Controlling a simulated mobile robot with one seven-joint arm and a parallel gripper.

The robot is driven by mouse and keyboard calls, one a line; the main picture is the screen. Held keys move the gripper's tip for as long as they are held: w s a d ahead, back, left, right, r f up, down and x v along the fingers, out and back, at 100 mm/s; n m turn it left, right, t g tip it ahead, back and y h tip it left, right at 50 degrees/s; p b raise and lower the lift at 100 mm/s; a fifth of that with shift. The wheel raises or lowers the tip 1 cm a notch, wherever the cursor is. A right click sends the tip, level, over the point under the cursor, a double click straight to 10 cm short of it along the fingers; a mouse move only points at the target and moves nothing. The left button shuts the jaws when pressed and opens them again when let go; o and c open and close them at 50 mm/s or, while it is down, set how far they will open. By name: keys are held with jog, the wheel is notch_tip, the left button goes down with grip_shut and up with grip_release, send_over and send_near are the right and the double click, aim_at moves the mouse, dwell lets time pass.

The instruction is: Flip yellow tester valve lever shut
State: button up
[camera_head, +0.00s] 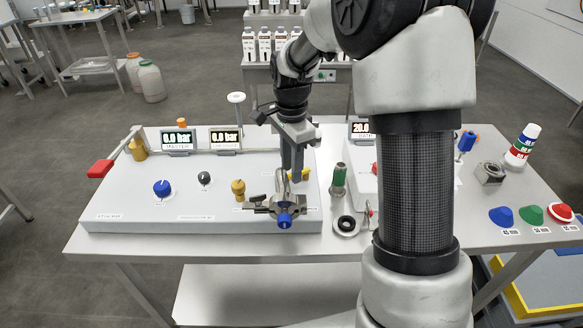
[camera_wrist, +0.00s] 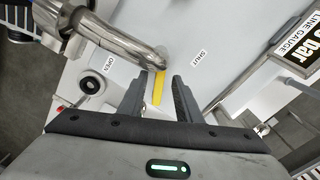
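The yellow tester valve lever (camera_wrist: 158,88) shows in the wrist view as a short bar below a bent metal pipe (camera_wrist: 125,38). In the head view my gripper (camera_head: 291,178) points down at the panel behind the blue-ended metal fitting (camera_head: 285,215). A bit of yellow (camera_head: 304,174) shows beside the fingers there.
The white panel (camera_head: 130,205) carries a blue knob (camera_head: 162,188), a black knob (camera_head: 204,178) and a brass fitting (camera_head: 238,189). Two displays (camera_head: 178,139) (camera_head: 225,138) read 0.0 bar.

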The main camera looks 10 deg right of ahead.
jog(key=shift+f, duration=0.2)
jog(key=shift+c, duration=0.2)
grip_shut()
jog(key=shift+w+a+m, duration=0.1)
jog(key=shift+w+m, duration=0.35)
jog(key=shift+m, duration=0.75)
jog(key=shift+w+m+p, duration=0.3)
jog(key=shift+m, duration=0.5)
jog(key=shift+w+m+p, duration=0.3)
jog(key=shift+m, duration=0.5)
